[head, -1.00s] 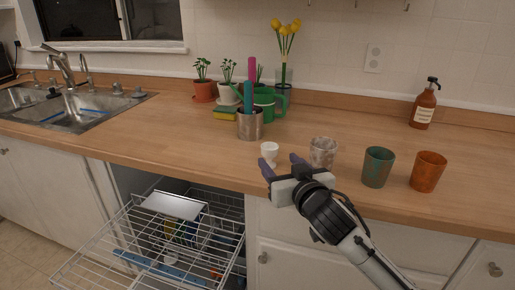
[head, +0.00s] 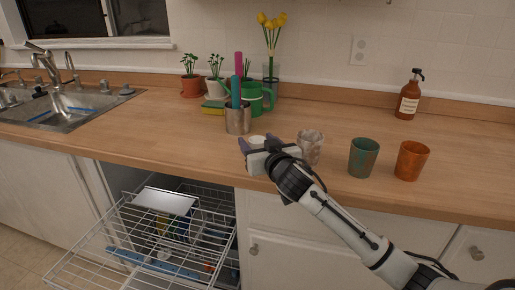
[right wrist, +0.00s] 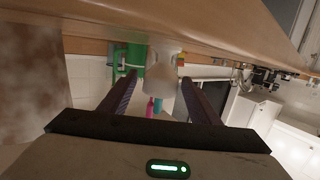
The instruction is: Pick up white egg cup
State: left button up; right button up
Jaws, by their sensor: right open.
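The white egg cup (head: 257,140) stands on the wooden counter near its front edge, mostly hidden behind my right gripper in the head view. My right gripper (head: 256,146) is open, with one purple-grey finger on each side of the cup. In the right wrist view the egg cup (right wrist: 161,72) lies between the tips of the open fingers (right wrist: 159,80), with gaps visible on both sides. My left gripper is in neither view.
A marbled cup (head: 311,147) stands close to the right of the gripper, with a teal cup (head: 363,158) and an orange cup (head: 411,161) beyond. A metal tin (head: 238,121) stands behind left. An open dishwasher rack (head: 130,245) lies below the counter.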

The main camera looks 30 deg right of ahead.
jog(key=c, duration=1.1)
jog(key=shift+r, duration=0.1)
